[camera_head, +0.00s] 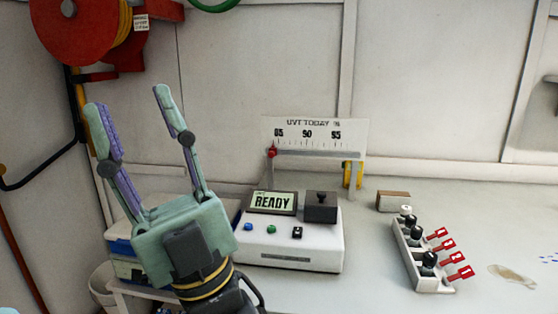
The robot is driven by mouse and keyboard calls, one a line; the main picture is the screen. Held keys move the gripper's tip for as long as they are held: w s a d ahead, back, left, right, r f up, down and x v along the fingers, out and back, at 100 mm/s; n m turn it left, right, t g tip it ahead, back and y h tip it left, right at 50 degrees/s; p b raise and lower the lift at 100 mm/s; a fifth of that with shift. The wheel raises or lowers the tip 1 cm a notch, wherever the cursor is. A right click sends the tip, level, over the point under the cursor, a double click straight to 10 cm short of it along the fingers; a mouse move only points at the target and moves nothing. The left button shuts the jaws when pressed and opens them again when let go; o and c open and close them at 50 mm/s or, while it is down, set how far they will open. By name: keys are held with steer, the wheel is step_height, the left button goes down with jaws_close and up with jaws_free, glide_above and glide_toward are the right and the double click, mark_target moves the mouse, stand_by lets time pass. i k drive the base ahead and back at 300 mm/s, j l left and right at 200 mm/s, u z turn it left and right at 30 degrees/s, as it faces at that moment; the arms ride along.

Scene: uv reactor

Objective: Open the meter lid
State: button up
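The white meter (292,252) stands on the bench in the middle of the head camera view. Its display (272,203) reads READY. The dark square lid (321,208) with a small knob on top sits at the right of the meter's top and looks shut. Blue, green and black buttons run along the meter's front. My gripper (130,98) is to the left of the meter, its two fingers pointing up and spread wide apart. Nothing is between the fingers.
A white rack (416,262) with several dark-capped vials and red tags stands right of the meter. A scale sign (314,133) with a red slider stands behind it. A red hose reel (85,35) hangs at upper left. A small brown-and-white block (393,202) lies near the rack.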

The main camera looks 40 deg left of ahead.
mark_target(320, 207)
steer(key=u, duration=1.05)
